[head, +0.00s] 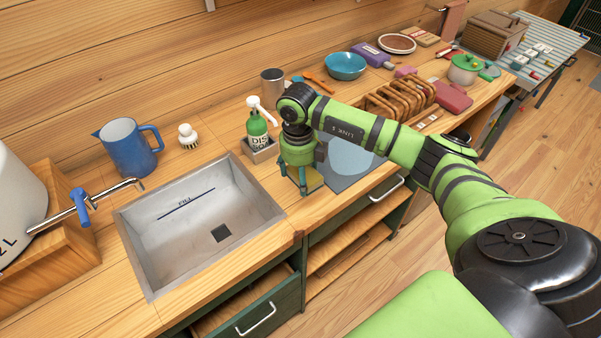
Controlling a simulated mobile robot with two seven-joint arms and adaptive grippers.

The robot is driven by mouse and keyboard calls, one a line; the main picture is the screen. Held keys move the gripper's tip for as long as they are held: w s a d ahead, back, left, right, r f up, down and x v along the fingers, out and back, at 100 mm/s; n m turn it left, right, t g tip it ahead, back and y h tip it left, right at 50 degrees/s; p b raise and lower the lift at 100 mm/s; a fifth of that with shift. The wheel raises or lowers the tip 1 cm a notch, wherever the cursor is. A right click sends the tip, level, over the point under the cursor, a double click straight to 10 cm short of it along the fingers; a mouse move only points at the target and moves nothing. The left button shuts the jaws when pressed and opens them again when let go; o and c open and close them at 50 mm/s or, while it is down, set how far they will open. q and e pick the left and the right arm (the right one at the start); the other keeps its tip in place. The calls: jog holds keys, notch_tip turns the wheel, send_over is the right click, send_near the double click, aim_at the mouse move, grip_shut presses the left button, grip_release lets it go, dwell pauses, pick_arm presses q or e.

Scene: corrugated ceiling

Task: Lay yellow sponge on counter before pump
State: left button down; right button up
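The pump is a green dish soap bottle (257,127) with a white pump top. It stands upright at the back of a grey holder (259,151), right of the sink's back corner. My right gripper (308,188) points down at the counter (280,193), to the right of and in front of the holder. Its fingertips are low, near the counter surface. Its fingers are small and partly hidden by the wrist, so I cannot tell whether they hold anything. I cannot make out the yellow sponge. My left gripper is not in view.
A metal sink (200,210) lies left of the gripper. A grey-blue mat (350,168) lies behind my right arm, with a wooden rack (400,97) beyond. A blue pitcher (127,148) and a brush (188,136) stand behind the sink.

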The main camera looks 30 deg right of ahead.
aim_at(301, 199)
notch_tip(301, 199, down, 6)
jog(key=b, duration=0.4)
jog(key=shift+r, duration=0.2)
jog(key=shift+f+b, duration=0.45)
jog(key=shift+f, duration=0.1)
jog(key=o, duration=1.4)
jog(key=shift+c, duration=0.2)
